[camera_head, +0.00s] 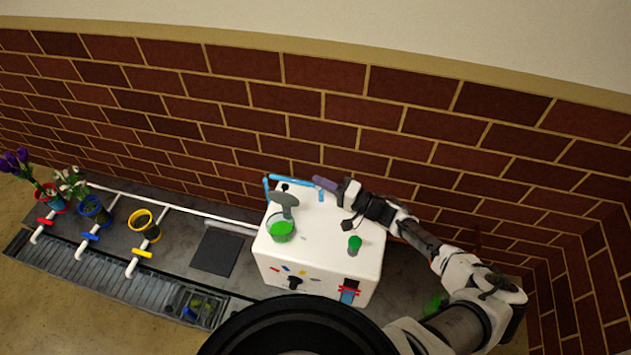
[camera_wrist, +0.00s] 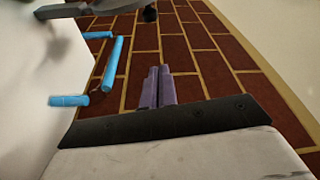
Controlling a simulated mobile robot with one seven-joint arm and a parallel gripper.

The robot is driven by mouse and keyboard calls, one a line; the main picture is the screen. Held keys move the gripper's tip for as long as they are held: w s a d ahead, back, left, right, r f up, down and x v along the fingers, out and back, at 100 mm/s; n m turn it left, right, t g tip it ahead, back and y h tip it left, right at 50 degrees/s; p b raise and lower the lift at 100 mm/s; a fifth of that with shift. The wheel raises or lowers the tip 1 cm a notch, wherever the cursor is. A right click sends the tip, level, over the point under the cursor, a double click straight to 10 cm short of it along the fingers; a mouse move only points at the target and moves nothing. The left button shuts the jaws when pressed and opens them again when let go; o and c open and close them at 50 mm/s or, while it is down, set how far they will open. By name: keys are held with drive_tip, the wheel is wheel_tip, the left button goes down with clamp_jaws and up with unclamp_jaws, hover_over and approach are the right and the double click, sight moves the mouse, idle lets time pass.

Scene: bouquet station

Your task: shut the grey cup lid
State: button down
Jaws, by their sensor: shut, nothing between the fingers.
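The grey cup lid (camera_head: 284,199) stands raised above a green cup (camera_head: 281,231) on top of the white box, so it is open. A grey flat piece (camera_wrist: 85,8) at the top left of the wrist view looks like this lid, cut off by the frame. My gripper (camera_head: 326,184) is to the right of the lid and apart from it, near the box's back edge. Its purple fingers show pressed together and empty in the wrist view (camera_wrist: 157,88), with the brick wall behind them.
Blue bars (camera_head: 295,181) run along the back of the white box (camera_head: 325,235), close to my gripper; they also show in the wrist view (camera_wrist: 113,64). A green knob (camera_head: 354,243) stands at the box's right. Flower pots (camera_head: 145,225) are far left. The brick wall is close behind.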

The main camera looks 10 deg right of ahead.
sight(285, 194)
drive_tip(key=x, duration=0.9)
drive_tip(key=shift+s+a+f+p, duration=0.15)
drive_tip(key=shift+s+p, duration=0.15)
drive_tip(key=shift+s, duration=0.4)
drive_tip(key=shift+s+a+f+p, duration=0.15)
drive_tip(key=shift+s+p, duration=0.1)
drive_tip(key=shift+s, duration=0.4)
drive_tip(key=shift+s+d+f+p, duration=0.1)
drive_tip(key=shift+s+p, duration=0.2)
drive_tip(key=shift+s, duration=0.4)
drive_tip(key=shift+a+f+b, duration=0.1)
drive_tip(key=shift+a+b, duration=0.05)
drive_tip(key=shift+b, duration=0.25)
